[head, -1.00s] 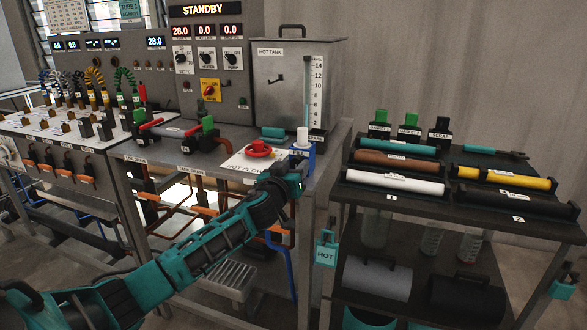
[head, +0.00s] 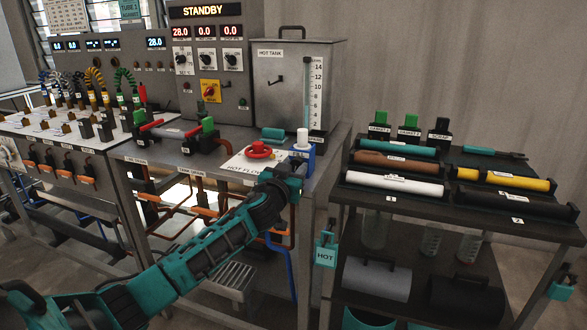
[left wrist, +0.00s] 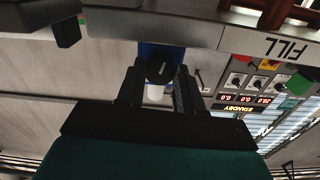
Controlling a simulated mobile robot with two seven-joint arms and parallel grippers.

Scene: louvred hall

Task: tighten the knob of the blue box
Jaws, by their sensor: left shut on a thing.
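The blue box (head: 310,160) stands at the right front corner of the grey bench, with a white cylinder (head: 302,138) on top. My left gripper (head: 296,172) is at its front, and its arm hides the box's lower part. In the left wrist view the blue box (left wrist: 158,50) lies between my left fingers (left wrist: 160,78). The black round knob (left wrist: 160,68) with a pale line mark sits between the fingers, which are shut on it. My right gripper is not in view.
A red handwheel (head: 258,150) on a white plate stands left of the box. The hot tank (head: 280,95) is behind it. A dark cart (head: 440,210) with coloured rolls stands to the right.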

